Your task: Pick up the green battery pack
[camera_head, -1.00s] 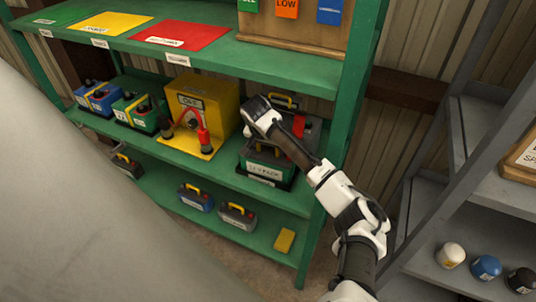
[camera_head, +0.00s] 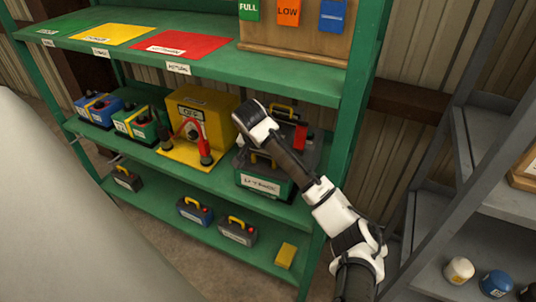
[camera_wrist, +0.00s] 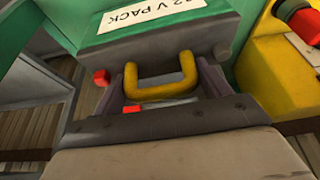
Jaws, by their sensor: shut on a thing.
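The green battery pack (camera_head: 263,184) is at the right end of the middle shelf, with a dark top and a white label. In the wrist view the pack (camera_wrist: 85,22) fills the upper part, and its label reads "12 V PACK". My gripper (camera_wrist: 162,82) is shut on the pack's yellow handle (camera_wrist: 160,90), one finger at each side. In the head view my gripper (camera_head: 258,150) reaches down over the pack from the right, and my wrist hides part of its top. I cannot tell whether the pack's underside touches the shelf.
Smaller batteries (camera_head: 135,122) stand further left. The upper shelf (camera_head: 215,68) and a green post (camera_head: 345,130) are close.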

